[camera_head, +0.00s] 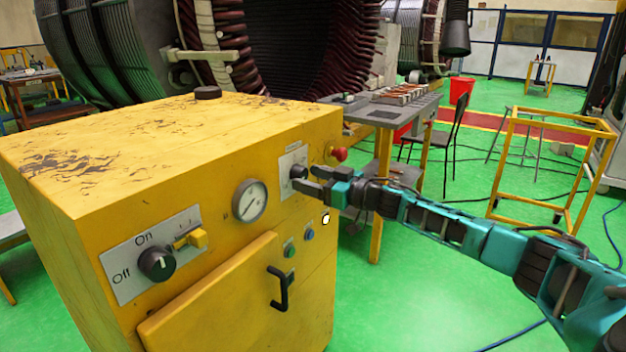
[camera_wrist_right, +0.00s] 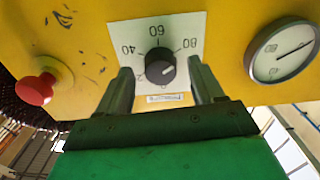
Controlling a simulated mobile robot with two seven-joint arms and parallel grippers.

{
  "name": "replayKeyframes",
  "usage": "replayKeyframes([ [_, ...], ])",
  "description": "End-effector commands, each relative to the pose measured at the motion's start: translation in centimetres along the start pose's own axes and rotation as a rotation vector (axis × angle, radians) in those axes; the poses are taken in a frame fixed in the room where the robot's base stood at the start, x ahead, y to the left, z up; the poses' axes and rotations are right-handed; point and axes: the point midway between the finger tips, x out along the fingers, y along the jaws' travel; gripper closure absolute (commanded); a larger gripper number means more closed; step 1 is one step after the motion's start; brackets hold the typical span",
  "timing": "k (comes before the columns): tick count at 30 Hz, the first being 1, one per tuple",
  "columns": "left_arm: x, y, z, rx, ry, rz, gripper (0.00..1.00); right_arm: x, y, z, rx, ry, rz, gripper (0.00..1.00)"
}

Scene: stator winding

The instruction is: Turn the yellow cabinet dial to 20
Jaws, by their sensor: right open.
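The yellow cabinet (camera_head: 190,190) fills the left and middle of the head view. Its dial (camera_head: 298,171) is a dark round knob on a pale plate near the front face's right end. In the right wrist view the dial (camera_wrist_right: 160,69) sits on its plate (camera_wrist_right: 140,32), with marks 40, 60 and 80 visible. Its lower marks are partly hidden and its pointer setting is unclear. My right gripper (camera_head: 308,179) is open at the dial; its fingers (camera_wrist_right: 162,86) lie on either side of the knob, with gaps visible. My left gripper is not in view.
A red button (camera_head: 339,154) is right of the dial; a round gauge (camera_head: 249,201) is left of it. An On/Off knob (camera_head: 156,263), a yellow switch (camera_head: 191,239) and a black door handle (camera_head: 279,289) are also on the front. A grey workbench (camera_head: 385,112) stands behind.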

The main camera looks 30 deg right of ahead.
Motion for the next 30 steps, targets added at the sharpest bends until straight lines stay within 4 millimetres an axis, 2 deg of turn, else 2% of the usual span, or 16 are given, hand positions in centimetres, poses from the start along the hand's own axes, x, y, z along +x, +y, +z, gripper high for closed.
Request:
replayKeyframes([
  [3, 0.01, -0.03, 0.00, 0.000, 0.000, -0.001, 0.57, -0.01, -0.01, 0.01, 0.000, 0.000, 0.000, 0.35],
  [20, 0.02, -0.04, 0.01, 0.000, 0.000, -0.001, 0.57, -0.03, -0.01, 0.01, 0.000, 0.000, 0.000, 0.89],
  [30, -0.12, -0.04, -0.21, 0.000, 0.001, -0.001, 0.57, -0.03, 0.00, -0.05, -0.049, 0.000, 0.000, 0.89],
])
